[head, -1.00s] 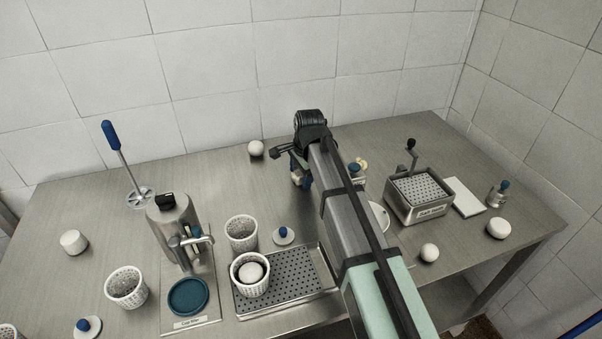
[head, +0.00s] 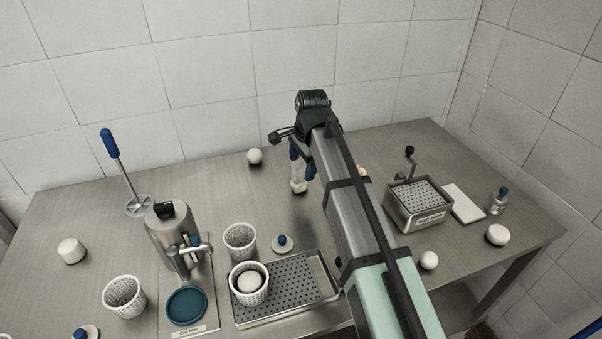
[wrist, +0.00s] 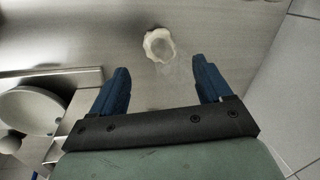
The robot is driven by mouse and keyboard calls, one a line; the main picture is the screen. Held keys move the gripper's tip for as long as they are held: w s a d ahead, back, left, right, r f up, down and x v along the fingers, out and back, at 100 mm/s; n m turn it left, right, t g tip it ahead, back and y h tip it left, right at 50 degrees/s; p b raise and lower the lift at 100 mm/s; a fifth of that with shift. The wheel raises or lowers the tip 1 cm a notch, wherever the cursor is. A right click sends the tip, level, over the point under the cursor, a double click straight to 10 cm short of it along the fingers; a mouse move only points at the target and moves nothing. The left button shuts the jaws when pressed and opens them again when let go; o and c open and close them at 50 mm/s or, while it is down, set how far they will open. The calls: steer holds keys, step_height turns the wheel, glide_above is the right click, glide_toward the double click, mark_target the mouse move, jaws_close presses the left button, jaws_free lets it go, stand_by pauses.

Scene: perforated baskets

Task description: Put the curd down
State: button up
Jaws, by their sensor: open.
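A small, lumpy, off-white curd (head: 298,187) lies on the metal table in the head view, below my gripper (head: 301,166). In the wrist view the curd (wrist: 159,45) shows just beyond the blue fingertips, centred between them and not touching either. My gripper (wrist: 160,66) is open and empty, its fingers pointing down and spread apart. The height between fingertips and curd is hard to judge.
A white ball (head: 255,156) lies behind to the left. A perforated tray (head: 290,282) and white baskets (head: 240,238) stand in front. A crank-handled metal box (head: 415,212) stands right. The table around the curd is mostly clear.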

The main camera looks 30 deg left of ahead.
steer(key=shift+s+d+r, duration=0.1)
steer(key=shift+d+r, duration=0.1)
steer(key=shift+r, duration=0.8)
steer(key=shift+s+d+r, duration=0.1)
steer(key=shift+d+r, duration=0.05)
steer(key=shift+r, duration=0.85)
